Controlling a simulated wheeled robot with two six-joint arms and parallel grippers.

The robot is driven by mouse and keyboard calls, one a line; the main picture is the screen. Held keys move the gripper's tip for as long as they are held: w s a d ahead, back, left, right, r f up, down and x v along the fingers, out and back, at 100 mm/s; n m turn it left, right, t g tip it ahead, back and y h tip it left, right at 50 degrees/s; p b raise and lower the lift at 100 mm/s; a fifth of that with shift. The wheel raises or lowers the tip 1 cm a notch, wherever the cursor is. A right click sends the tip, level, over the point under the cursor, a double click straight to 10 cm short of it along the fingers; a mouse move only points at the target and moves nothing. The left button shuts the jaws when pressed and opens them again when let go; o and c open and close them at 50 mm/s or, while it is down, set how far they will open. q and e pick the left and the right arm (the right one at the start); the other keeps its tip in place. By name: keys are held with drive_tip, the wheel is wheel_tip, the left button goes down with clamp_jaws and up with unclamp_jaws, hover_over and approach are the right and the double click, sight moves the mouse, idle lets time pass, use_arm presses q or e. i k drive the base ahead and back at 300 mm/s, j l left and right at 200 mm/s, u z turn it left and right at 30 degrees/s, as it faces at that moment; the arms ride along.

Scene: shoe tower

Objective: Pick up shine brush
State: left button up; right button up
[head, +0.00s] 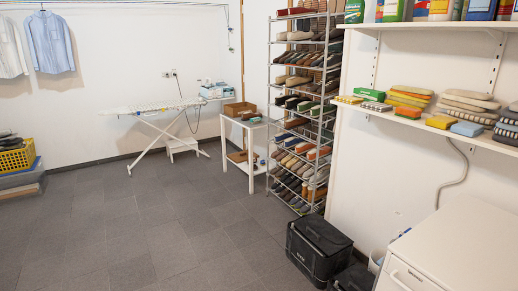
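I cannot pick out a shine brush for certain. A small white side table (247,125) stands left of the shoe rack, with a brown box and small items on top that are too small to make out. Its lower shelf also holds brown items (237,156) that I cannot identify. A tall metal shoe rack (303,105) is filled with many pairs of shoes on several tiers. Neither of my grippers is in view.
An ironing board (153,107) stands by the back wall. A black bin (318,248) and a white cabinet (455,250) stand at the right front. A wall shelf (440,130) holds sponges and folded cloths. The grey floor (150,225) is clear at left and centre.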

sight(257, 120)
drive_tip(key=i, duration=4)
drive_tip(key=i+j+z, duration=0.2)
drive_tip(key=i+j, duration=0.4)
drive_tip(key=i+j+z, duration=0.15)
drive_tip(key=i+j, duration=0.45)
drive_tip(key=j, duration=0.15)
